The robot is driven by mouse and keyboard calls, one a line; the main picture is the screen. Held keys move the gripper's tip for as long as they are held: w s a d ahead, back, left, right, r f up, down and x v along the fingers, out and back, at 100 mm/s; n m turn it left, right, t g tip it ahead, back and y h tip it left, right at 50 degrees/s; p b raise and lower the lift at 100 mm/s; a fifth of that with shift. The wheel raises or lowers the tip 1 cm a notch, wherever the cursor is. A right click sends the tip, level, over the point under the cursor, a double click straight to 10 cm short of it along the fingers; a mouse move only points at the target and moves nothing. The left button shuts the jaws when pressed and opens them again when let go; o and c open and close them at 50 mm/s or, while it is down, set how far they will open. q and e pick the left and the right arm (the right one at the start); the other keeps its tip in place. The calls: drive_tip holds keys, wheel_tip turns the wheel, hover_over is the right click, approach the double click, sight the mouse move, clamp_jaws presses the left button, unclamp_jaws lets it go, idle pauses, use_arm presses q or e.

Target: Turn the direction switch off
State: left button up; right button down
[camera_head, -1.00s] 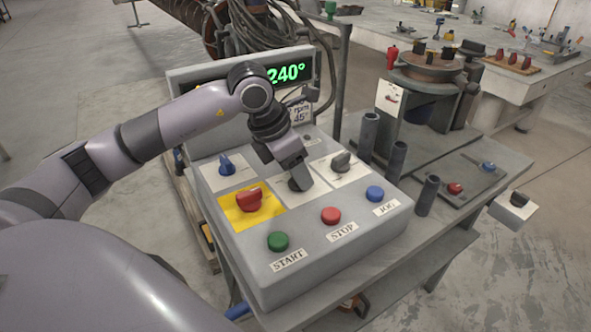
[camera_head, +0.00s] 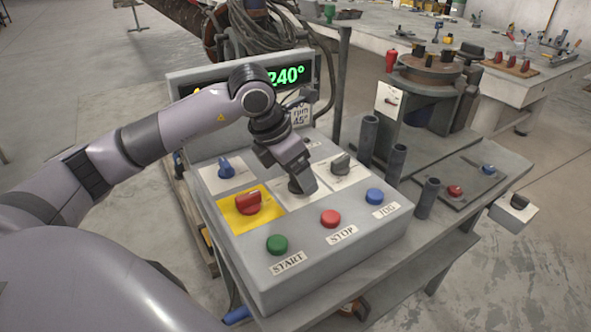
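The grey control box (camera_head: 325,266) carries several knobs and buttons. A dark switch knob (camera_head: 294,188) on a white plate in the middle of the panel is partly hidden by my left gripper (camera_head: 303,186). The gripper points down at this knob, with its fingertips at or just beside it. I cannot tell whether its fingers are apart or gripping. Other knobs are a blue one (camera_head: 226,167), a red one on a yellow plate (camera_head: 248,203) and a grey one (camera_head: 341,163). The knob labels are too small to read. My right gripper is not in view.
Green START (camera_head: 277,244), red STOP (camera_head: 330,218) and blue JOG (camera_head: 375,196) buttons line the front of the panel. The display (camera_head: 290,76) behind reads 240°. Upright dark tubes (camera_head: 396,163) stand to the right of the box.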

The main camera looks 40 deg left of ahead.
sight(283, 194)
use_arm(q)
drive_tip(key=v, duration=0.7)
idle(0.6)
